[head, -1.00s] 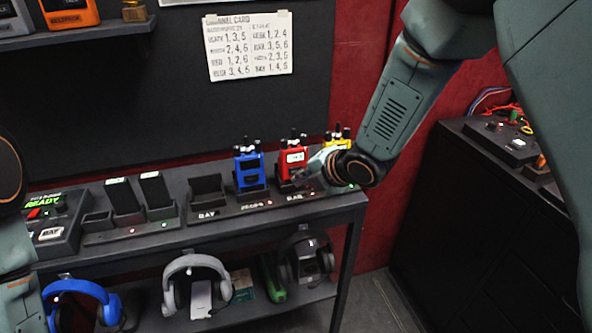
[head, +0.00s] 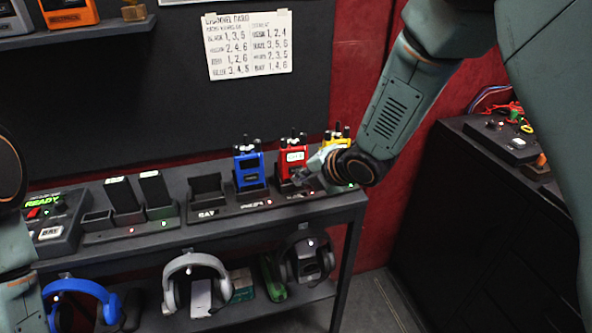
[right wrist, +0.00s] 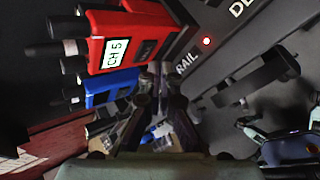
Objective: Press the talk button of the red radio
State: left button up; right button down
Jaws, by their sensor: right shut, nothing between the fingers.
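The red radio (head: 291,161) stands upright in a dock on the table, between a blue radio (head: 249,168) and a yellow radio (head: 337,139). In the right wrist view the red radio (right wrist: 128,40) fills the upper left, and its lit screen reads CH 5. My right gripper (head: 303,176) is at the lower front of the red radio. Its fingers (right wrist: 158,88) are shut and empty, just below the radio's edge in the wrist view. I cannot tell whether they touch the radio. The talk button is not clearly visible. My left gripper is not in view.
Empty dock (head: 206,188) and two black handsets stand left of the radios. A control box (head: 53,222) with a green READY display sits at the far left. Several headsets hang or stand below the tabletop. A channel card (head: 248,45) is on the dark board.

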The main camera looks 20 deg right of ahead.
jog(key=shift+w, duration=0.1)
jog(key=shift+w, duration=0.3)
jog(key=shift+w, duration=0.55)
dwell(1.5)
jog(key=shift+s, duration=0.2)
dwell(1.0)
jog(key=shift+s, duration=0.75)
jog(key=shift+s+b, duration=1.15)
jog(key=shift+s, duration=1.35)
